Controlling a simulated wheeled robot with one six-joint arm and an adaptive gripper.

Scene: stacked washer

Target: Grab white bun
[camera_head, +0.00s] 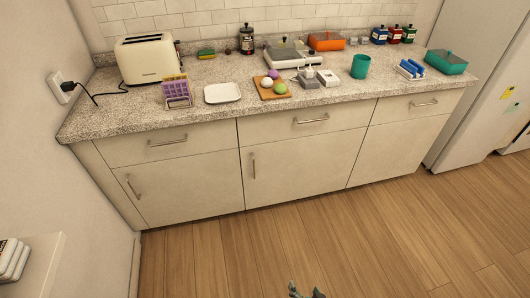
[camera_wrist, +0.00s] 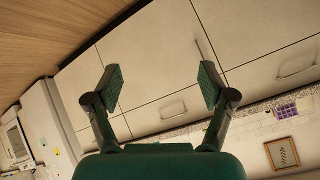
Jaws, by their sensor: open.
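A small round white bun (camera_head: 266,83) sits on a brown wooden board (camera_head: 264,93) on the countertop. A purple round item (camera_head: 273,74) and a green round item (camera_head: 281,88) are beside it on the board. My gripper (camera_head: 307,291) shows only at the bottom edge of the head view, over the floor and well away from the counter. In the wrist view my gripper (camera_wrist: 160,88) is open and empty, with its two fingers wide apart, facing the cabinet fronts. The bun cannot be made out in the wrist view.
On the counter (camera_head: 130,119), a white plate (camera_head: 222,93), purple calendar-like stand (camera_head: 177,91) and toaster (camera_head: 147,60) are left of the board. A scale (camera_head: 293,57), teal cup (camera_head: 360,66) and teal container (camera_head: 446,62) are behind or right. The wooden floor (camera_head: 230,255) before the cabinets is clear.

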